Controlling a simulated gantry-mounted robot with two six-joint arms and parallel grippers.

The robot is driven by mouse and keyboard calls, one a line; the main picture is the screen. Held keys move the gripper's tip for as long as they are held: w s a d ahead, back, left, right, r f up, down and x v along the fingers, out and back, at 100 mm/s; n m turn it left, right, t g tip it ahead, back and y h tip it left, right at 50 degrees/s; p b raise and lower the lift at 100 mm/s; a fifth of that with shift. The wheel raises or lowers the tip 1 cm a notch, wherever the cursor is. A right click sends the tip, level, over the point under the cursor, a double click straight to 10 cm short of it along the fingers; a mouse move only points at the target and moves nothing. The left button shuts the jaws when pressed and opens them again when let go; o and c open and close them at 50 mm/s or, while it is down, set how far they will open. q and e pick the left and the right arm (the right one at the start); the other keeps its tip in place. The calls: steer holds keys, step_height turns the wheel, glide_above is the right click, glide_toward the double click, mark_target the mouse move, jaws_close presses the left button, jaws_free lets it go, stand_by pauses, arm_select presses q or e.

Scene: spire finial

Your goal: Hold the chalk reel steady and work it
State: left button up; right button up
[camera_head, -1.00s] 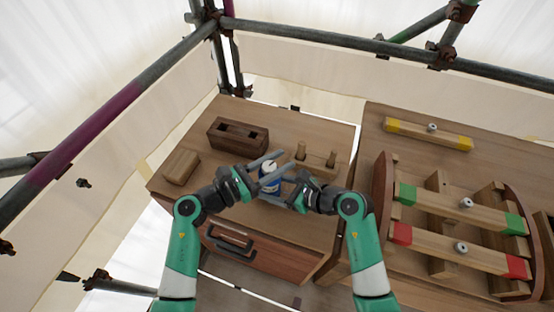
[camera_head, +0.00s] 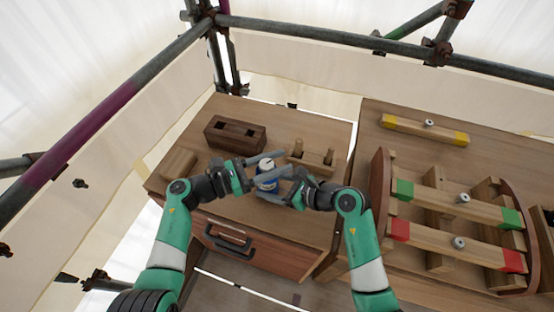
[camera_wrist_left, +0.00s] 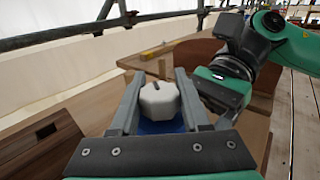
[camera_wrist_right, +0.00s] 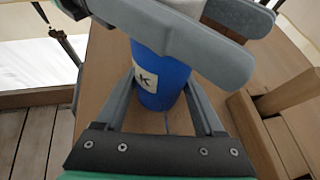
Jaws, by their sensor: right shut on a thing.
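The chalk reel is an upright blue cylinder with a small lettered label and a white knob on top; it shows in the head view (camera_head: 266,180). My right gripper (camera_head: 280,186) is shut around its blue body (camera_wrist_right: 165,80), low down. My left gripper (camera_head: 272,163) is open at the top, with one finger on each side of the white knob (camera_wrist_left: 160,101). Narrow gaps show between knob and fingers in the left wrist view. In the right wrist view, the left fingers (camera_wrist_right: 205,30) cross above the body and hide part of the top.
The reel is over a wooden bench with a drawer handle (camera_head: 229,238). A slotted block (camera_head: 235,134), a plain block (camera_head: 180,164) and a pegged block (camera_head: 312,160) stand around it. To the right, a wooden rack carries colour-ended bars (camera_head: 455,207). Scaffold poles (camera_head: 100,100) border the back.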

arm_select(q)
steer(key=o, duration=0.3)
steer(key=shift+o, duration=0.2)
steer(key=shift+r, duration=0.1)
steer(key=shift+a, duration=0.1)
steer(key=v, duration=1.2)
steer(key=shift+s, duration=0.1)
